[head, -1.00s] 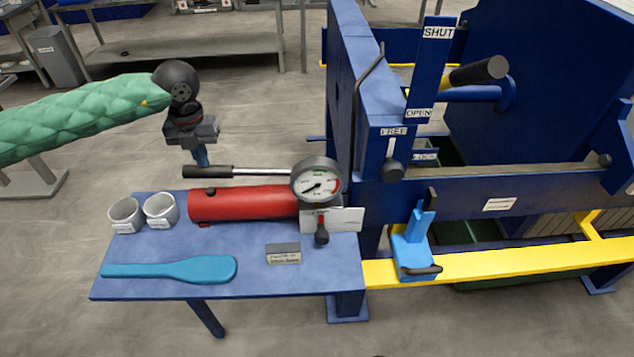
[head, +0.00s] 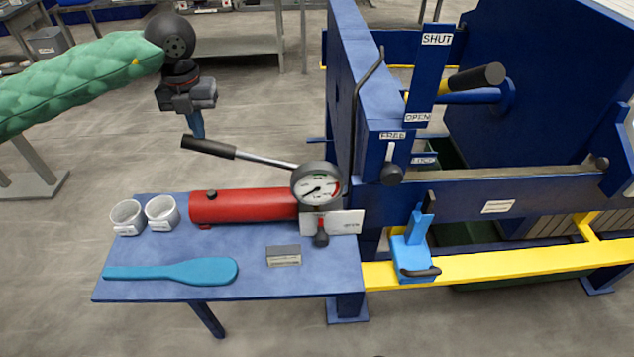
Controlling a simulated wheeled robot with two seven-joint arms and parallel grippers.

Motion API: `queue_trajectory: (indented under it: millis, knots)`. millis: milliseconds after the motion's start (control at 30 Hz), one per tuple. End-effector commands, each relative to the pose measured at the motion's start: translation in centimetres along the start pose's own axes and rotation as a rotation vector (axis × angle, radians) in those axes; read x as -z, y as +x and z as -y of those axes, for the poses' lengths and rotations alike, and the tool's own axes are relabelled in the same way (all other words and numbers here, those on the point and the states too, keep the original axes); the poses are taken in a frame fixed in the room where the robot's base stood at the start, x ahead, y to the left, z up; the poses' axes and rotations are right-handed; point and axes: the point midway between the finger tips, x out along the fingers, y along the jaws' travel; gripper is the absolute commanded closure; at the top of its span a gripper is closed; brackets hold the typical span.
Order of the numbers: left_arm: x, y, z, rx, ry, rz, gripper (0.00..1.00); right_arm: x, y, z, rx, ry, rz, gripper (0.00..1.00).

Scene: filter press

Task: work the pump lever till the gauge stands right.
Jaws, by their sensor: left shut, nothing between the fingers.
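The pump lever (head: 240,154) has a black grip (head: 208,147) and a steel rod. It slopes up to the left from the pump block, above the red pump cylinder (head: 243,205). The round gauge (head: 317,185) sits at the cylinder's right end. Its needle points to the lower left, in the white part; a green band is at the top and a red one at the right. My left gripper (head: 197,132) is shut and empty, pointing down, with its fingertips just at the top of the black grip. My right gripper is not in view.
The blue table (head: 130,284) also carries two white cups (head: 127,217), a blue paddle (head: 195,271) and a small grey block (head: 284,255). The blue press frame (head: 350,90) stands to the right, with SHUT/OPEN and FREE/LOCK labels. The space left of the lever is clear.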

Motion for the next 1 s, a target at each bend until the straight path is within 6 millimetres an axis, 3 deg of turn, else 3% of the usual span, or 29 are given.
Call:
queue_trajectory:
  millis: [567,1000]
  knots:
    - [0.0,0.0,0.0,0.000,0.000,0.000,1.00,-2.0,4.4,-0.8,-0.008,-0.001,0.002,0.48]
    - [0.0,1.7,-0.2,0.000,0.000,-0.001,1.00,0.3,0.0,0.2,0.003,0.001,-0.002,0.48]
